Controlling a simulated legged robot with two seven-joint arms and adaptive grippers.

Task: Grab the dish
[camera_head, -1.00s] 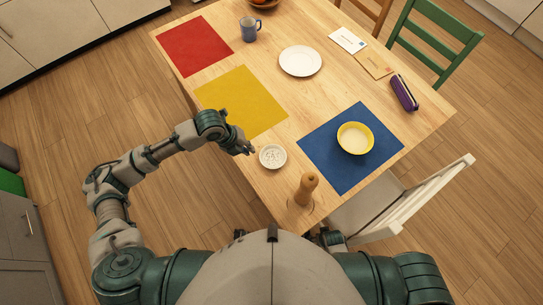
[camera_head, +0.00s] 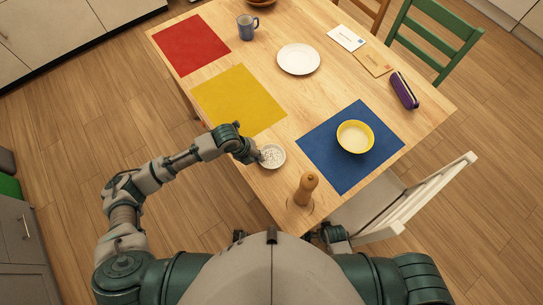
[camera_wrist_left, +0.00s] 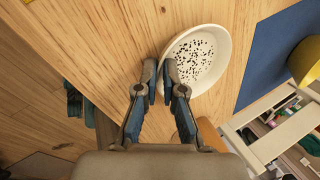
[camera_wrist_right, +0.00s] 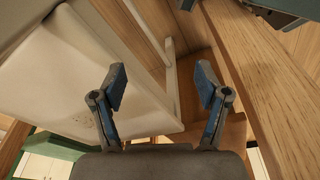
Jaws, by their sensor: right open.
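The dish (camera_head: 273,157) is small, round and white, with dark specks inside. It sits on the wooden table near its front edge, and it also shows in the left wrist view (camera_wrist_left: 208,55). My left gripper (camera_head: 257,157) is at the dish's left rim. In the left wrist view its fingers (camera_wrist_left: 160,66) are close together, one outside the rim and one inside, with the rim between them. My right gripper (camera_wrist_right: 161,80) is open and empty, low beside the table and a white chair.
A wooden pepper mill (camera_head: 306,188) stands right of the dish. A yellow bowl (camera_head: 355,137) sits on the blue mat (camera_head: 336,178). A yellow mat (camera_head: 240,100), white plate (camera_head: 298,59) and mug (camera_head: 247,27) lie farther back. A white chair (camera_head: 420,205) stands at the right.

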